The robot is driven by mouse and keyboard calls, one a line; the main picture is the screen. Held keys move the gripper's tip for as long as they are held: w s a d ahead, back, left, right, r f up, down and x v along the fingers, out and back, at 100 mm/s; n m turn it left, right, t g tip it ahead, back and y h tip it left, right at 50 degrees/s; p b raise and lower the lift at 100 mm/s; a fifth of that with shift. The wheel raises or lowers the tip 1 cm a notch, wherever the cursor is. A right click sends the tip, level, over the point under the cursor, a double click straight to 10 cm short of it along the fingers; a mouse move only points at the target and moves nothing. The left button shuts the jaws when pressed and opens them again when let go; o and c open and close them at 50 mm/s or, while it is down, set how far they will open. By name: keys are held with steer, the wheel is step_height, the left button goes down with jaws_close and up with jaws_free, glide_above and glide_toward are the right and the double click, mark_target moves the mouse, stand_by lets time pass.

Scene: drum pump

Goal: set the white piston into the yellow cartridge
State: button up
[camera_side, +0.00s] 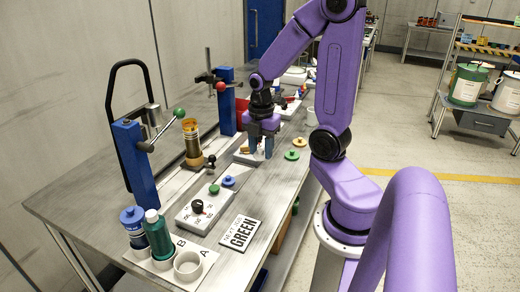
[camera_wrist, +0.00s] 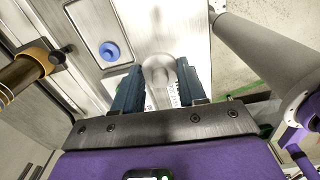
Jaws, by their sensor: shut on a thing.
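My gripper (camera_side: 261,150) is low over the bench, to the right of the yellow cartridge in the side view. It is shut on the white piston (camera_wrist: 157,70), whose round pale top shows between the blue fingers in the wrist view; in the side view the piston is mostly hidden by the fingers.
A blue press post (camera_side: 135,165) with a green-knobbed lever stands left of the cartridge; another blue post (camera_side: 226,100) stands behind. Yellow and green discs (camera_side: 291,155) lie at right.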

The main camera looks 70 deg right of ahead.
mark_target(190, 124)
steer(key=w+d+r+n, duration=0.1)
steer(key=w+r, duration=0.3)
steer(key=w, duration=0.5)
steer(key=w+d+r+n, duration=0.1)
steer(key=w+r+n, duration=0.15)
steer(key=w, duration=0.65)
steer(key=w+d+r+n, duration=0.1)
steer(key=w+r, duration=0.3)
steer(key=w, duration=0.5)
steer(key=shift+m, duration=0.25)
steer(key=shift+s+f, duration=0.1)
steer(key=shift+f, duration=2.6)
steer(key=shift+f, duration=0.5)
steer(key=o, duration=1.1)
steer(key=shift+o, duration=0.3)
steer(key=shift+o, duration=1.3)
steer(key=shift+r, duration=0.1)
step_height(190, 124, up, 7)
